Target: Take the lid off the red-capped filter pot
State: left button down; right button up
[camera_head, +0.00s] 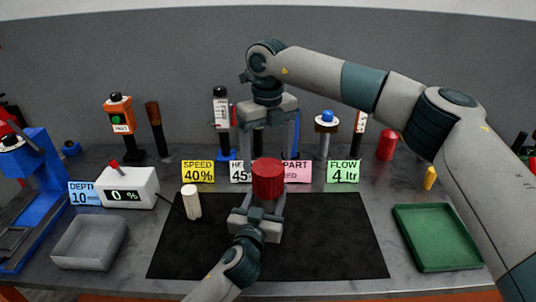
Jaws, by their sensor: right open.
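The red cap (268,177) of the filter pot shows above the middle of the black mat (335,235). The pot's body below the cap is mostly hidden by my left gripper (265,198). The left gripper comes in from the front edge, its fingers close against both sides of the pot just under the cap. My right gripper (266,153) hangs above and behind the cap, pointing down.
A cream cylinder (191,202) stands left of the pot. A grey tray (90,243) is at the left, a green tray (438,237) at the right. Label cards and a display box (131,188) stand behind the mat. A red cylinder (387,146) stands at the back right. The mat's right part is clear.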

jog(key=m, duration=1.1)
jog(key=shift+m, duration=0.4)
jog(key=m, duration=1.2)
jog(key=shift+f, duration=0.1)
jog(key=shift+d+f, duration=0.1)
jog(key=shift+f, duration=3.85)
jog(key=shift+c, duration=0.2)
